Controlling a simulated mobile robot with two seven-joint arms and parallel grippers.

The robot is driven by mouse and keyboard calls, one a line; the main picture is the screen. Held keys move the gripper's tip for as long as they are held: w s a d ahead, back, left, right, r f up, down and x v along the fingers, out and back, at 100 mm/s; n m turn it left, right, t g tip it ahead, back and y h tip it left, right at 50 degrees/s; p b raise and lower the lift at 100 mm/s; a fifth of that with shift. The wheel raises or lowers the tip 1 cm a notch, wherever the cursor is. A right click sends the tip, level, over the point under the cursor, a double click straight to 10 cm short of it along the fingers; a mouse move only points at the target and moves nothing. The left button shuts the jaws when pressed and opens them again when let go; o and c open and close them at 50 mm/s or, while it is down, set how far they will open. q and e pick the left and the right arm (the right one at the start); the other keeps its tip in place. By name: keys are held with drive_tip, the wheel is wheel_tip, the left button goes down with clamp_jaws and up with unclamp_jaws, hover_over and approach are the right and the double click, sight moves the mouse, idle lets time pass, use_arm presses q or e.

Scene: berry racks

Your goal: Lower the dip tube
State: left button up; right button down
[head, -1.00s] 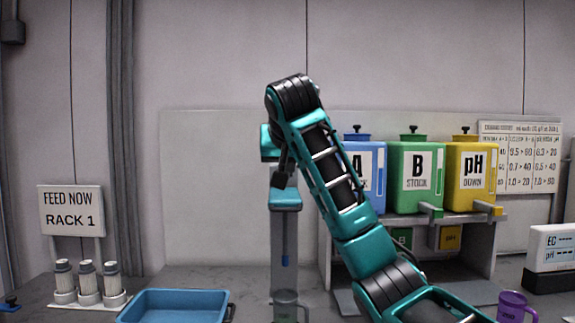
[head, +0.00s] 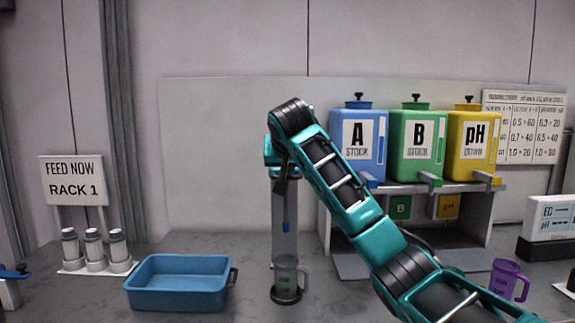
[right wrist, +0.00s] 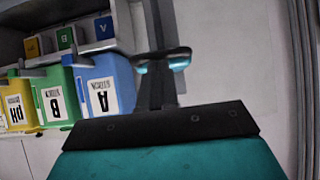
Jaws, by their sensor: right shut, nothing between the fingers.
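The tall grey stand (head: 285,210) has a teal cap at its top and a small blue mark (head: 285,227) on its front. A clear jug (head: 287,278) stands at its foot on a dark round base. Which part is the dip tube I cannot tell clearly. My right gripper (head: 281,185) is shut and empty, pointing down in front of the teal cap and partly covering it. In the right wrist view its dark fingers (right wrist: 155,75) overlap the teal cap (right wrist: 180,60); contact cannot be told. My left gripper is not in view.
A blue tray (head: 178,285) sits left of the jug. Blue A, green B and yellow pH tanks (head: 473,145) stand on a shelf to the right, behind my arm. A purple mug (head: 508,280) is at the right. White bottles (head: 93,248) stand at the left.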

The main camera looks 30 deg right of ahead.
use_arm(q)
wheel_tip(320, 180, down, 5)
drive_tip(key=b, duration=0.4)
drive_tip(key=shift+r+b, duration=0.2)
drive_tip(key=shift+b, duration=0.15)
use_arm(e)
wheel_tip(320, 180, down, 17)
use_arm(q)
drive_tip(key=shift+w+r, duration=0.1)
